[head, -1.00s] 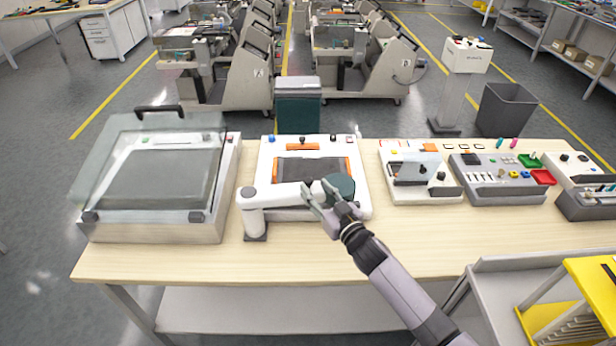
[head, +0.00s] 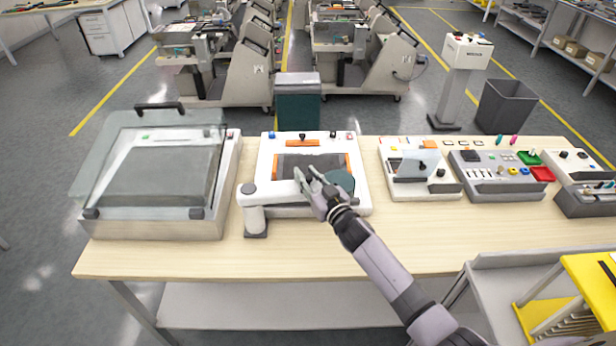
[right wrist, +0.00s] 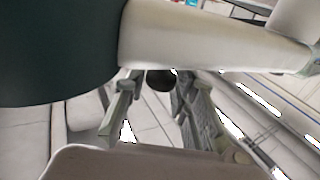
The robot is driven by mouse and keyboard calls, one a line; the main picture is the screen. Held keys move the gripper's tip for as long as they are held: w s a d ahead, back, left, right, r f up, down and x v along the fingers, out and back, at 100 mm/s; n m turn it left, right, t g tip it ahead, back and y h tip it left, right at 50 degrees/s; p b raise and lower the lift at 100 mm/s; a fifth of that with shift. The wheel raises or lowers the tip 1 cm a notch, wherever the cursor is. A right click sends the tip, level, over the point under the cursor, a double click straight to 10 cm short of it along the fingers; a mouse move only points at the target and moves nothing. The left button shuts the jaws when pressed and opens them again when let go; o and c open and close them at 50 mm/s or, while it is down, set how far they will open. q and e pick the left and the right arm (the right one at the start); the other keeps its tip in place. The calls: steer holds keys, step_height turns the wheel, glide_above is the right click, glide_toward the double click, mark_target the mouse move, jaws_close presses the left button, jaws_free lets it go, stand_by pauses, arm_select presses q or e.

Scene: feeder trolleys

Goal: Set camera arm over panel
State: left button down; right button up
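The white camera arm (head: 275,193) stands on a post at the panel's front left corner and reaches right across its front part. Its dark green round head (head: 342,181) is over the panel's right front. The panel (head: 266,160) is a white unit with a dark centre and orange strips. My right gripper (head: 305,172) is at the camera arm just left of the head, its fingers apart, hiding part of the arm. In the right wrist view the fingers are apart below the white arm (right wrist: 200,38) and green head (right wrist: 55,50), with a dark round part between them. My left gripper is not in view.
A case with a raised clear lid (head: 150,180) stands left of the panel. Control boxes (head: 425,180) stand to the right. The table front (head: 320,255) is clear. A yellow rack (head: 580,290) is at the lower right.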

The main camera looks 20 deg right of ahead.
jaws_close()
stand_by(0.5)
